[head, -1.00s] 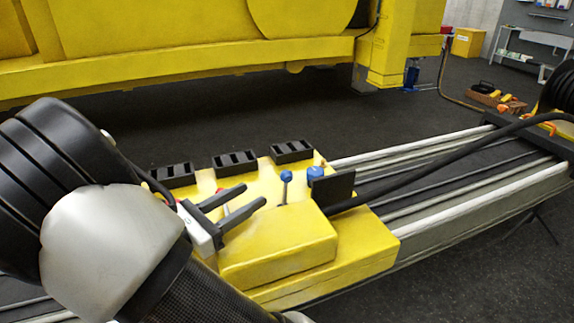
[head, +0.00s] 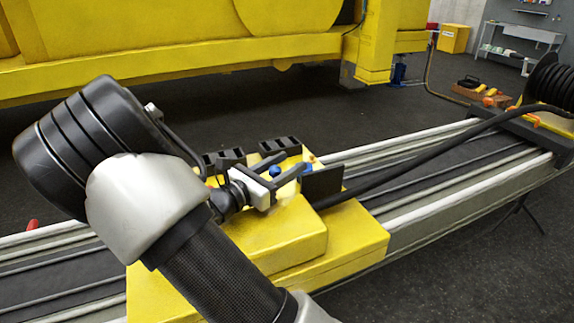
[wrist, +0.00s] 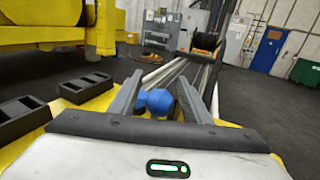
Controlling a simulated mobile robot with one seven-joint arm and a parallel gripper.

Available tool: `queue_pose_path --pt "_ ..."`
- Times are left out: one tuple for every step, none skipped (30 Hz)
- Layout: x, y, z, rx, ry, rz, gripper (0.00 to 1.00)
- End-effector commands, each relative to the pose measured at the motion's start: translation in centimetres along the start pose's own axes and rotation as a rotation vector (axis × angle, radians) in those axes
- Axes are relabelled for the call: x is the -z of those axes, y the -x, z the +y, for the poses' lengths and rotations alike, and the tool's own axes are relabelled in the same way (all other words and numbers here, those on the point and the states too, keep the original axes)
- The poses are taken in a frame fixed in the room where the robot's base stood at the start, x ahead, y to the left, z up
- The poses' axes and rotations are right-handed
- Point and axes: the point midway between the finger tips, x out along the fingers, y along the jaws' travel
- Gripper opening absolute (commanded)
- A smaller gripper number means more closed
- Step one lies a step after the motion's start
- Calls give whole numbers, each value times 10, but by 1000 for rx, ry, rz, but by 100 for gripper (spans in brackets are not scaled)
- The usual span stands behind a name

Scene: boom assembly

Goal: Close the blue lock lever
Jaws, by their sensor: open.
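The blue lock lever shows as small blue rounded parts (head: 275,171) on the yellow carriage (head: 350,243), beside an upright black plate (head: 322,181). My gripper (head: 297,160) is open, with its two dark fingers pointing right over the carriage and overlapping the blue parts in the head view. In the wrist view the blue lever (wrist: 158,102) appears between the two open fingers (wrist: 160,80), just ahead of the palm. Whether either finger touches it I cannot tell. The lower part of the lever is hidden.
Black slotted blocks (head: 280,146) stand along the carriage's far edge. A thick black cable (head: 420,150) runs from the plate to a reel (head: 552,82) at the right. Silver rails (head: 450,187) lie under the carriage. A large yellow machine (head: 180,75) stands behind.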

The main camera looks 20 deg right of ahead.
Motion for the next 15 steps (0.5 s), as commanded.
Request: queue_pose_path --pt "0 -2 0 0 0 0 43" --pt "0 -2 0 0 0 0 43" --pt "0 -2 0 0 0 -1 43" --pt "0 -2 0 0 0 -1 43" --pt "0 -2 0 0 0 -1 43" --pt "0 -2 0 0 0 -1 43" --pt "0 -2 0 0 0 -1 43" --pt "0 -2 0 0 0 -1 43" --pt "0 -2 0 0 0 -1 40" --pt "0 -2 0 0 0 -1 35" --pt "0 -2 0 0 0 -1 30" --pt "0 -2 0 0 0 0 23" --pt "0 -2 0 0 0 0 18" --pt "0 -2 0 0 0 0 13" --pt "0 -2 0 0 0 0 6"
